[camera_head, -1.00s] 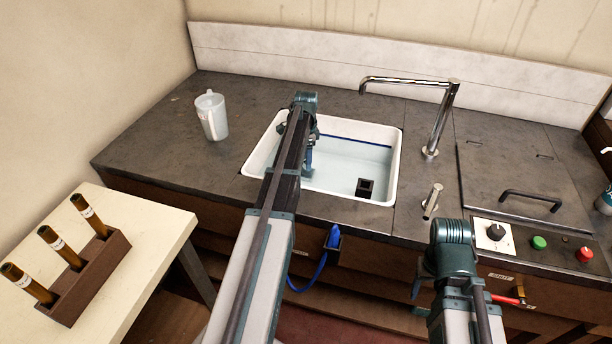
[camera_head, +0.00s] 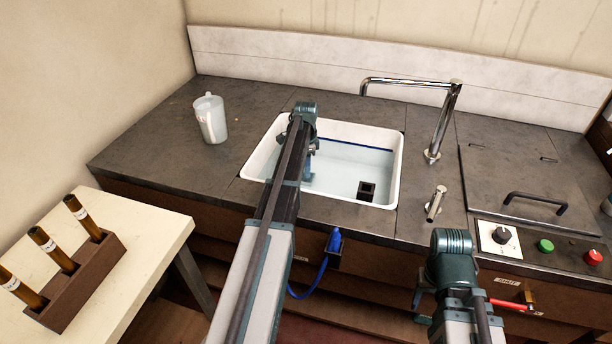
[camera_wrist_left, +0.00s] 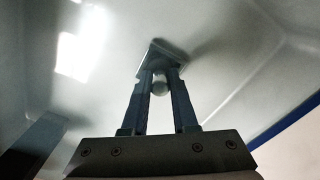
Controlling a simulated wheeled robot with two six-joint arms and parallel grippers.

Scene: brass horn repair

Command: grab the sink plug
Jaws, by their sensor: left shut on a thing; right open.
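My left arm reaches over the white sink (camera_head: 398,165), and the left gripper (camera_head: 309,168) is low in its left part, mostly hidden by the arm. In the left wrist view the left gripper (camera_wrist_left: 160,68) is shut on a small grey piece with a flat angular top (camera_wrist_left: 168,46), which looks like the sink plug. A pale round knob (camera_wrist_left: 160,88) shows between the fingers. The sink's pale wall and floor are behind it. My right gripper (camera_head: 422,306) is open, in front of the counter, partly hidden by its own arm.
A dark square block (camera_head: 367,190) sits in the sink's front right. A chrome tap (camera_head: 437,125) stands right of the sink, and a white jug (camera_head: 211,119) at left. A blue-handled tool (camera_head: 334,241) hangs on the counter front. A rack of tubes (camera_head: 82,275) is on the side table.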

